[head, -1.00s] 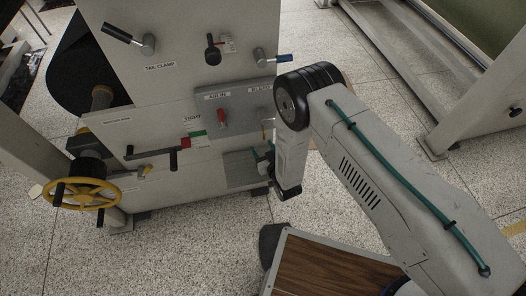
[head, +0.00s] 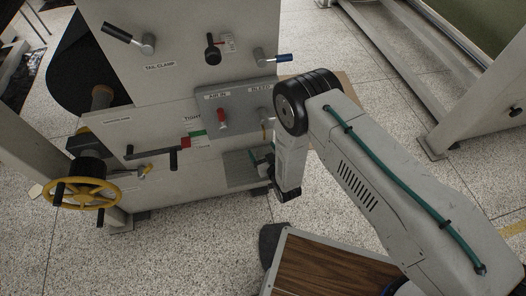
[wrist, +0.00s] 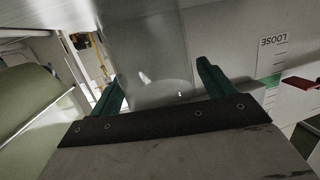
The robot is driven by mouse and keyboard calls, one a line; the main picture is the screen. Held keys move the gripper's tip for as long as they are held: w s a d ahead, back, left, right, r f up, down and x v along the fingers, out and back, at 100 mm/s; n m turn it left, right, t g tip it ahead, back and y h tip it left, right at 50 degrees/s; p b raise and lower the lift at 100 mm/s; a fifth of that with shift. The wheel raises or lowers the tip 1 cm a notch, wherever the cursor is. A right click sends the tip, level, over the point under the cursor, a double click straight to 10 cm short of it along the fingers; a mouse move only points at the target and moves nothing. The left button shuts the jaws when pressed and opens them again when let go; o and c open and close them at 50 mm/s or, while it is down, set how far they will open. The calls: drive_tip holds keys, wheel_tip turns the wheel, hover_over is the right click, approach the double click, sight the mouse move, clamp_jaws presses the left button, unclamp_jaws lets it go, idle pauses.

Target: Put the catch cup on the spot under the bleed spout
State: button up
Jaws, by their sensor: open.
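My gripper (head: 264,156) is beside the right side of the grey shelf, below the BLEED label. In the wrist view its green fingers (wrist: 161,88) stand wide apart. A grey surface with a pale rounded patch shows between and beyond them; I cannot tell whether the patch is the spot or part of a cup. I cannot make out the catch cup for certain in either view. The small brass bleed spout (head: 263,131) hangs under the BLEED fitting, partly beside my arm. The grooved grey shelf (head: 240,170) lies below it; my gripper hides its right part.
The machine front carries a red AIR IN knob (head: 221,116), black-handled levers and a yellow handwheel (head: 82,193). A wood-topped stand (head: 325,268) is at the lower middle. Open speckled floor lies left of it. The wrist view shows an upside-down LOOSE scale (wrist: 272,62) and red pointer (wrist: 301,83).

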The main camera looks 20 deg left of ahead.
drive_tip(key=v, duration=1.1)
drive_tip(key=shift+s+d, duration=0.25)
drive_tip(key=shift+s, duration=0.05)
